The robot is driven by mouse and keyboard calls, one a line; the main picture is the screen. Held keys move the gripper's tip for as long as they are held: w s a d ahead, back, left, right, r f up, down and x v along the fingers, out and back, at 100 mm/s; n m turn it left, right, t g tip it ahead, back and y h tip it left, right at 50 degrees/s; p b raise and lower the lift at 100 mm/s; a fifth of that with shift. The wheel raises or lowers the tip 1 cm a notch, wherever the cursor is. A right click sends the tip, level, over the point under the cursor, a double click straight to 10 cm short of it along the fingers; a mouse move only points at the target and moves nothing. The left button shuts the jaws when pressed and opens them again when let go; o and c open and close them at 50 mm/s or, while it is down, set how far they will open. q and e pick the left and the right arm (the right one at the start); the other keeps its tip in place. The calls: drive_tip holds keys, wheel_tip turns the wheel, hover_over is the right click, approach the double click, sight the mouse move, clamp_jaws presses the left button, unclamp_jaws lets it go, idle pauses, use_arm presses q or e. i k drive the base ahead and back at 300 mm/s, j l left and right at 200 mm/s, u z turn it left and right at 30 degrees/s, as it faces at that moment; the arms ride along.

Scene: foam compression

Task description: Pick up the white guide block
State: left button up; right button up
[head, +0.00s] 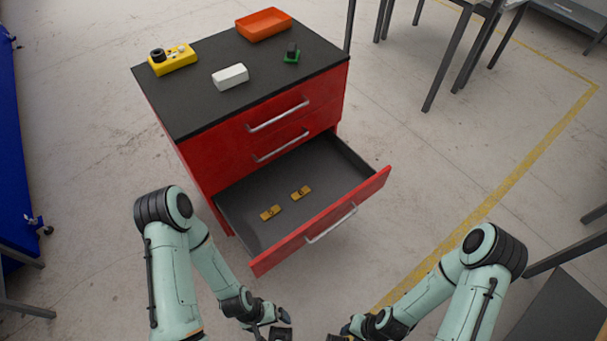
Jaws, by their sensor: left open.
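The white guide block (230,77) lies on the black top of the red drawer cabinet (178,118), near the middle of its front part. Nothing touches it. My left gripper (280,332) is open at the bottom edge of the head view, low in front of the open drawer and well away from the block. My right gripper (338,336) is only partly in view at the bottom edge, also far from the block. Its fingers are cut off, so I cannot tell whether it is open.
The bottom drawer (325,168) is pulled out towards me and holds two small yellow pieces (271,212). A blue object stands at left (18,165).

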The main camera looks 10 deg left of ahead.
sight(225, 78)
drive_tip(key=i+j, duration=0.1)
drive_tip(key=j, duration=0.8)
drive_tip(key=i+j, duration=0.1)
drive_tip(key=j, duration=0.85)
drive_tip(key=i+j+z, duration=0.1)
drive_tip(key=j, duration=1.75)
drive_tip(key=i, duration=0.1)
